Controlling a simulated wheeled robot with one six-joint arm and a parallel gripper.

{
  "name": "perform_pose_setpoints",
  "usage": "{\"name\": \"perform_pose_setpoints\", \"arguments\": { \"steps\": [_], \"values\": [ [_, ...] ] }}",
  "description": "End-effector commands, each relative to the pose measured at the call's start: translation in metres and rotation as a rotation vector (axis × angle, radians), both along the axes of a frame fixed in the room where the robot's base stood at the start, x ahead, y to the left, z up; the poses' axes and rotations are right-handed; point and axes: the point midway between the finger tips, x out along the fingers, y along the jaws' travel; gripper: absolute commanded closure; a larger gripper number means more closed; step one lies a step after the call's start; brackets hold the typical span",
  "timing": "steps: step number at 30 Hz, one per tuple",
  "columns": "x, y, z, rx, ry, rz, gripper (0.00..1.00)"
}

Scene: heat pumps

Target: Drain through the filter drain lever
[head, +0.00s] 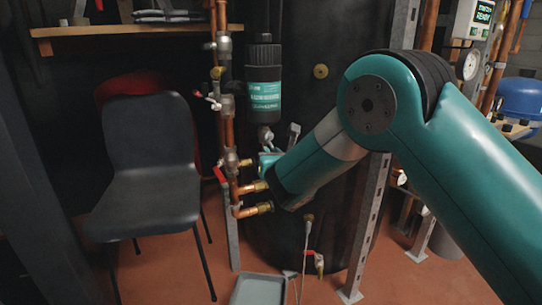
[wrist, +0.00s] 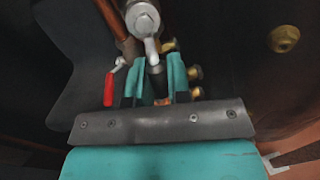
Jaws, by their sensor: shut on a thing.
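The filter is a black canister with a teal label (head: 264,95) beside the copper pipes in the head view. In the wrist view, a round silver fitting (wrist: 143,18) is at the top, with a silver lever (wrist: 151,50) pointing down from it. My gripper (wrist: 157,84) has its two teal fingers on either side of the lever's dark lower end and is shut on it. In the head view, my gripper (head: 268,164) is just below the filter, mostly hidden by my own arm. Whether the valve is open cannot be told.
A red-handled valve (wrist: 108,90) hangs left of my fingers. Copper pipes (head: 230,135) run close on the left, with brass fittings (wrist: 194,74) close on the right. A grey tray (head: 259,289) lies on the floor below. A dark chair (head: 148,150) stands at the left.

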Motion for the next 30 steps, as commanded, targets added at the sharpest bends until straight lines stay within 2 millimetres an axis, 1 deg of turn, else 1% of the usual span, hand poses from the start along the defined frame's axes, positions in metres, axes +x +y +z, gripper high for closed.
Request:
{"name": "perform_pose_setpoints", "arguments": {
  "steps": [5, 11, 17, 30],
  "values": [
    [-0.001, 0.001, 0.001, 0.022, 0.009, 0.001, 1.0],
    [-0.002, 0.005, 0.004, 0.104, 0.043, 0.001, 1.0],
    [-0.005, 0.011, 0.008, 0.249, 0.105, 0.0, 1.0],
    [-0.011, 0.025, 0.018, 0.635, 0.267, 0.0, 1.0]
  ]
}}
